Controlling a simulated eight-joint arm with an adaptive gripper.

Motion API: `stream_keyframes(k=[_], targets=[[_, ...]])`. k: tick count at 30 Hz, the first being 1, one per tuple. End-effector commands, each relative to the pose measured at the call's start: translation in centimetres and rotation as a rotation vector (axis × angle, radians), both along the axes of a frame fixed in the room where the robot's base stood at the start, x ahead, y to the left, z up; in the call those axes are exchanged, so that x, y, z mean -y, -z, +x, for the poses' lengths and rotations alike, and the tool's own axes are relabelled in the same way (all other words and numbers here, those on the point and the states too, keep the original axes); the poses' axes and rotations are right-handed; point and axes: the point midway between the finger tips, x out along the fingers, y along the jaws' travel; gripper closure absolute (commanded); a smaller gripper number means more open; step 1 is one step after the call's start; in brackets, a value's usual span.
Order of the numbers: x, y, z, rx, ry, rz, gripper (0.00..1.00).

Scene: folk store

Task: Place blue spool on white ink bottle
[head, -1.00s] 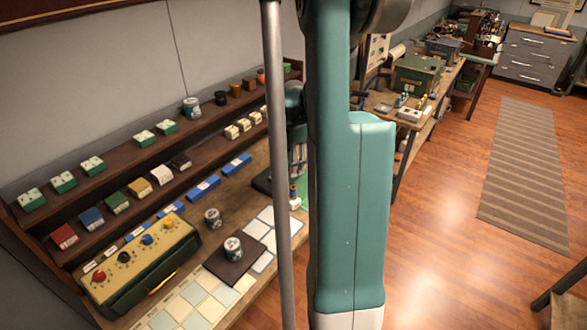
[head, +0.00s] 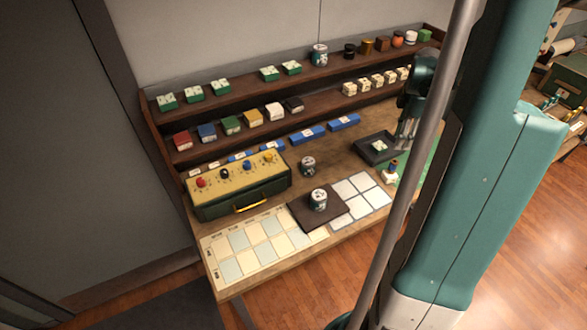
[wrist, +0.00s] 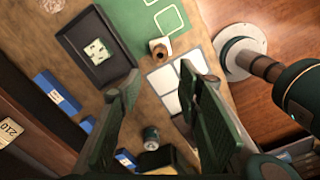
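A small spool with a brownish end and a dark bluish middle (head: 393,164) shows at the right part of the bench. It appears to stand upright on a small white ink bottle (head: 388,177). In the wrist view, the spool's brown round end (wrist: 162,53) shows beside the bottle's white body (wrist: 156,43). My gripper (wrist: 159,76) is open, its two fingers spread with nothing between them. The spool and bottle lie beyond the fingertips. In the head view, my gripper (head: 405,138) is above and behind the spool, partly hidden by my own pole.
A black tray with a pale card (head: 362,150) lies left of the spool. White tiles (head: 365,195) and a brown mat with a tin (head: 300,208) are in front. A yellow-topped box (head: 215,205) and loaded shelves (head: 220,93) stand left and behind.

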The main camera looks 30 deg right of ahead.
Motion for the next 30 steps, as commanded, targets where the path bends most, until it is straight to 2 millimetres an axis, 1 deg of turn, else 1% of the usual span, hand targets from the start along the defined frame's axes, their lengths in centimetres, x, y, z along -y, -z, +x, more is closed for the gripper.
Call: stream_keyframes(k=[5, 8, 15, 23, 30], targets=[[-3.0, -1.9, 1.1, 0.021, 0.041, -0.018, 0.66], [-5.2, -3.2, 1.8, 0.040, 0.078, -0.031, 0.66], [-11.4, -6.6, 3.2, 0.097, 0.181, -0.056, 0.66], [-18.0, -9.7, 3.8, 0.166, 0.293, -0.067, 0.66], [-24.0, -11.9, 3.5, 0.235, 0.395, -0.059, 0.66]])
